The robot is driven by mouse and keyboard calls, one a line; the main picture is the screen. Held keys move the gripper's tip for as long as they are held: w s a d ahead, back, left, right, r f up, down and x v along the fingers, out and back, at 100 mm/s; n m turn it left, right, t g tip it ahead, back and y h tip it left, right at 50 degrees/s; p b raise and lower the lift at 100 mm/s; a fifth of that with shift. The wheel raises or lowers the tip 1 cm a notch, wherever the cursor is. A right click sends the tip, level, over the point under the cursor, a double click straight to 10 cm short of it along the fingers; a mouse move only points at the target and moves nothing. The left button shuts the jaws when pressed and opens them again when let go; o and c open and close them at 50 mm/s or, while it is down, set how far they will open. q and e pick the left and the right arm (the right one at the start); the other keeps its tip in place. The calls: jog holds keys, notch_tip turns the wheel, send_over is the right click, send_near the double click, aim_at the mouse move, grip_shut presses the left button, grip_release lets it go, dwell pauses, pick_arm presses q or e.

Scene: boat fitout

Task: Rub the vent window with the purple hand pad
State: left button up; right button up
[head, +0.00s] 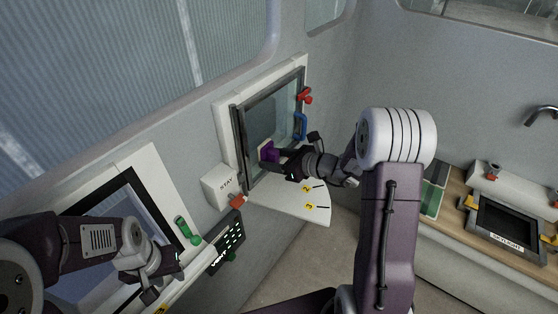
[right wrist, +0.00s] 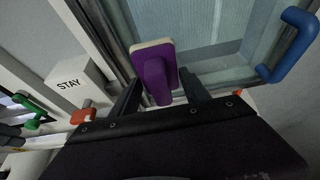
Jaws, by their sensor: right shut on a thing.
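The purple hand pad (head: 270,152) is in my right gripper (head: 277,160), which is shut on it. In the right wrist view the pad (right wrist: 155,75) shows a purple grip and a pale backing, between the two dark fingers (right wrist: 160,97). The vent window (head: 272,112) is a framed pane on the wall, and its glass also fills the top of the right wrist view (right wrist: 215,28). The pad is at the pane's lower left part, pale side towards it; I cannot tell whether they touch. My left gripper (head: 168,280) is at lower left, its opening unclear.
A white STAY box (head: 221,186) with a red knob sits left of the window. A blue handle (head: 300,126) and red latch (head: 305,96) are on its right side. A white shelf (head: 290,205) lies below. A green handle (head: 187,230) is near my left gripper.

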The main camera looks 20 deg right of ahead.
jog(key=shift+w, duration=0.1)
dwell(0.3)
jog(key=shift+a, duration=0.1)
pick_arm(q)
jog(key=shift+f, duration=0.2)
pick_arm(e)
jog(key=shift+w+a, duration=0.5)
jog(key=shift+w, duration=0.15)
jog(key=shift+d, duration=0.1)
